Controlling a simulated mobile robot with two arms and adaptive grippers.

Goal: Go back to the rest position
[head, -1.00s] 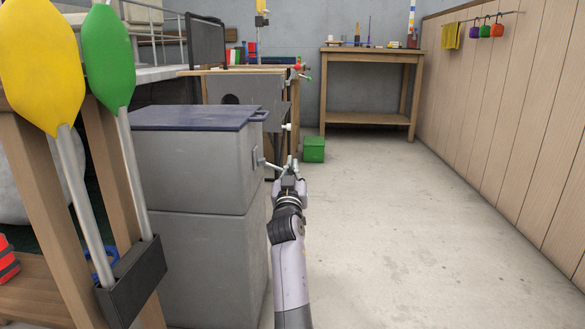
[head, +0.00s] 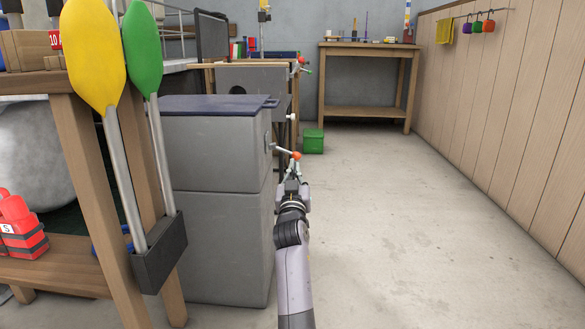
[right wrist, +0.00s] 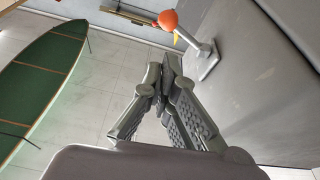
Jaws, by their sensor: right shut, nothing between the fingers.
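My right gripper (head: 294,172) reaches forward beside the right side of a grey box-shaped cabinet with a dark blue lid (head: 215,104). Its fingers are shut and empty; in the right wrist view the fingertips (right wrist: 160,78) meet. A lever with an orange ball end (head: 295,155) sticks out from the cabinet's side, just beyond the fingertips in the head view. In the right wrist view the orange ball (right wrist: 168,20) shows past the fingertips, with a gap between them. My left gripper is in neither view.
A wooden rack at left holds a yellow paddle (head: 95,55) and a green paddle (head: 140,48). A green box (head: 313,141) stands on the floor ahead. A wooden table (head: 366,50) stands at the back wall. The concrete floor (head: 420,240) at right is clear.

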